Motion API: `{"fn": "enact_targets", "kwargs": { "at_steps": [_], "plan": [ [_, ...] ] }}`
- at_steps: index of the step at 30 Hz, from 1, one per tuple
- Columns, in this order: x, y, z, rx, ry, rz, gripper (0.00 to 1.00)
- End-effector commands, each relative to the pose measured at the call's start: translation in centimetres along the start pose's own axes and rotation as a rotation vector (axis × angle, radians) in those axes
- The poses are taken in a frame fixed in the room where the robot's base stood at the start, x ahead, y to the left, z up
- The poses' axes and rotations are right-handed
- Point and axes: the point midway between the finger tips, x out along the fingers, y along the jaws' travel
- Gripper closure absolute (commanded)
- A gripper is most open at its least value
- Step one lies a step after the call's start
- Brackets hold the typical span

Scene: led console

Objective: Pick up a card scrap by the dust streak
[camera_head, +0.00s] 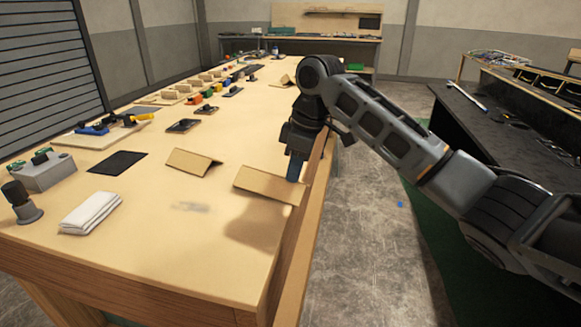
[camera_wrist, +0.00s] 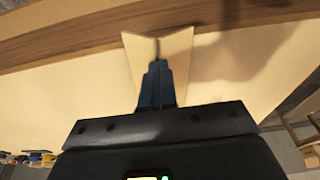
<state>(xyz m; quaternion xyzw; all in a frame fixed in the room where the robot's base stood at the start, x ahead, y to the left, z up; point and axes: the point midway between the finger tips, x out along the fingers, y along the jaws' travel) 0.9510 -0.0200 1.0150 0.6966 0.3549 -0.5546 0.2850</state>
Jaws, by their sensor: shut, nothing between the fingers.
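A grey dust streak (camera_head: 190,207) lies on the pale wooden table. Two folded tan card scraps lie behind it: one (camera_head: 193,162) straight behind, the other (camera_head: 262,183) to the right, at the table's right edge. My gripper (camera_head: 295,172) points down at the right end of this second card, its blue fingers closed together. In the wrist view the shut fingers (camera_wrist: 158,68) overlap the folded card (camera_wrist: 178,45), in line with its crease. Whether the fingertips touch the card, I cannot tell.
A folded white cloth (camera_head: 90,212), a dark flat pad (camera_head: 118,163) and a grey box (camera_head: 42,175) are on the left. A dark knob (camera_head: 22,203) stands at the left edge. Several coloured parts lie farther back.

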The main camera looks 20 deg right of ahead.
Motion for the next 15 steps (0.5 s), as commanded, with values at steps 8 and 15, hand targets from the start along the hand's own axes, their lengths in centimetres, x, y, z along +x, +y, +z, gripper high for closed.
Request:
{"fn": "enact_targets", "kwargs": {
  "at_steps": [8,15],
  "plan": [
    [0.9,0.0,0.7,0.011,-0.017,-0.008,1.00],
    [-0.8,0.0,0.2,0.009,-0.014,-0.006,1.00]
  ]
}}
